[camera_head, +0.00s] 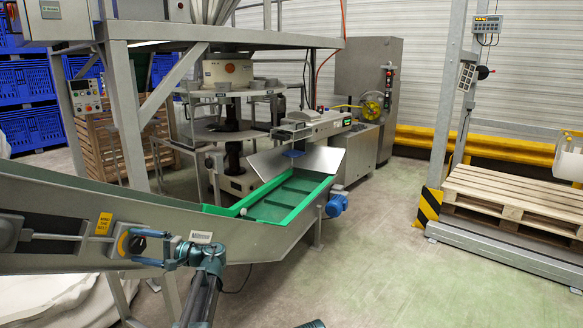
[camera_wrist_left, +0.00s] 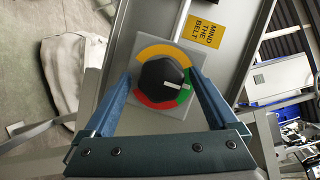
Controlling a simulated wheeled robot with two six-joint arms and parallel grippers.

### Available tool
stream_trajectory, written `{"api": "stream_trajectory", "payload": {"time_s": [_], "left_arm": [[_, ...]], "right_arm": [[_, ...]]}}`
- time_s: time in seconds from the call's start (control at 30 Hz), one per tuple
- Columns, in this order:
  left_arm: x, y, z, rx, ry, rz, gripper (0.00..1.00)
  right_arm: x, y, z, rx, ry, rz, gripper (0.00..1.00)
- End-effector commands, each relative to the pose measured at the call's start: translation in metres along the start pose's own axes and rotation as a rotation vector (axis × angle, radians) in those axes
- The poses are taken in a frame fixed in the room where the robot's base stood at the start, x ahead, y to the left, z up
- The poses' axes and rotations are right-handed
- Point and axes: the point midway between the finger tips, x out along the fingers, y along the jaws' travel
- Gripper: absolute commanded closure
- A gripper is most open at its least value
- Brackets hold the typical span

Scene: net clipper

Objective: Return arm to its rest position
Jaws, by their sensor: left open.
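My left gripper (camera_head: 146,247) is open at the side panel of the inclined conveyor in the head view. In the left wrist view its two blue fingers (camera_wrist_left: 160,100) stand apart on either side of a black rotary knob (camera_wrist_left: 163,83). I cannot tell if they touch it. The knob sits on a square plate with a yellow, green and red ring, and its white pointer lies toward the green part on the right. In the head view the knob (camera_head: 134,243) is partly hidden by the gripper. My right gripper does not show.
The conveyor (camera_head: 60,215) has a green-edged belt (camera_head: 270,205) running toward a weighing machine. A yellow "Mind the belt" label (camera_wrist_left: 205,34) is beside the knob. A wooden pallet (camera_head: 510,200) lies at right. The floor (camera_head: 390,265) in the middle right is clear.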

Motion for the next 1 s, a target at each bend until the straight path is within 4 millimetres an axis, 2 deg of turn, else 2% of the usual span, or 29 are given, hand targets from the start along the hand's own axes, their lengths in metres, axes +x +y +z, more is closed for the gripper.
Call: {"api": "stream_trajectory", "payload": {"time_s": [0.03,0.6,0.8,1.0], "left_arm": [[0.0,-0.007,0.001,-0.052,0.0,0.022,0.07],[0.0,-0.008,0.004,-0.686,0.0,0.284,0.07],[0.0,-0.006,0.004,-0.885,0.0,0.366,0.07],[0.0,-0.004,0.003,-1.014,0.001,0.418,0.07]], "right_arm": [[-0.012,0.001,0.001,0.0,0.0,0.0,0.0],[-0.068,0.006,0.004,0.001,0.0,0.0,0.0],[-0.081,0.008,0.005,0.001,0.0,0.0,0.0],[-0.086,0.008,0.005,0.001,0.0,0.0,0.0]]}}
